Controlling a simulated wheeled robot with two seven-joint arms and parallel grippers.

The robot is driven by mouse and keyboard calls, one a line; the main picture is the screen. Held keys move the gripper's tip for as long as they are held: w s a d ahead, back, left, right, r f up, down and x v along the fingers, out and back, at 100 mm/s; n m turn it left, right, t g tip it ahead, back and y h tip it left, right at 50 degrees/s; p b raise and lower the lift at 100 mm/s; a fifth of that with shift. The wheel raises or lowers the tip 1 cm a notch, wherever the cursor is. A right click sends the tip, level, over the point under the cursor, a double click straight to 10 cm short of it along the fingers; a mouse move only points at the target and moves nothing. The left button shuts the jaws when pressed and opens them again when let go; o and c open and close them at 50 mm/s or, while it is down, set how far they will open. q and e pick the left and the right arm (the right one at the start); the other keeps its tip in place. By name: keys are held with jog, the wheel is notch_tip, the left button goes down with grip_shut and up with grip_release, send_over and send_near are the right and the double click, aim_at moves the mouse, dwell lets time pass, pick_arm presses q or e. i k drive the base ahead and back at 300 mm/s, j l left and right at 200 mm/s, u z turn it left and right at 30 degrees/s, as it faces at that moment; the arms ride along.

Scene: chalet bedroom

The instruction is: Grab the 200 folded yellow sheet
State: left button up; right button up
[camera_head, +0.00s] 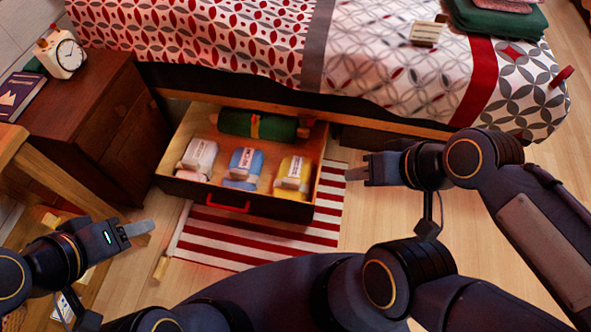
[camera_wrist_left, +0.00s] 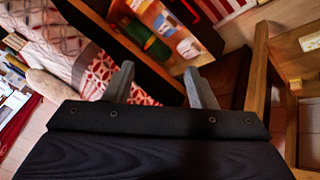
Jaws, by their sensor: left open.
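The folded yellow sheet (camera_head: 293,180) lies in the open under-bed drawer (camera_head: 253,208), at its right side, with a white label band whose print I cannot read. A folded blue sheet (camera_head: 243,168) lies left of it and a folded pale pink-white one (camera_head: 197,160) further left. A green roll (camera_head: 257,125) lies behind them. My left gripper (camera_head: 142,230) is open and empty, left of and apart from the drawer; its two spread fingers show in the left wrist view (camera_wrist_left: 158,80). My right gripper (camera_head: 357,172) is right of the drawer, apart from the yellow sheet; its jaw opening is unclear.
A brown nightstand (camera_head: 105,110) with a clock (camera_head: 62,53) stands left of the drawer. The bed (camera_head: 300,50) is behind it. A red-striped rug (camera_head: 250,235) lies under and in front of the drawer. A wooden piece of furniture (camera_head: 55,180) is near my left arm.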

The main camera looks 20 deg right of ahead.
aim_at(293, 181)
jog(key=i+l, duration=0.1)
jog(key=l, duration=0.35)
jog(key=i+l+u, duration=0.1)
jog(key=l, duration=0.35)
jog(key=i+l, duration=0.15)
jog(key=l, duration=0.35)
jog(key=i+l+u, duration=0.1)
jog(key=l, duration=0.35)
jog(key=u, duration=1.75)
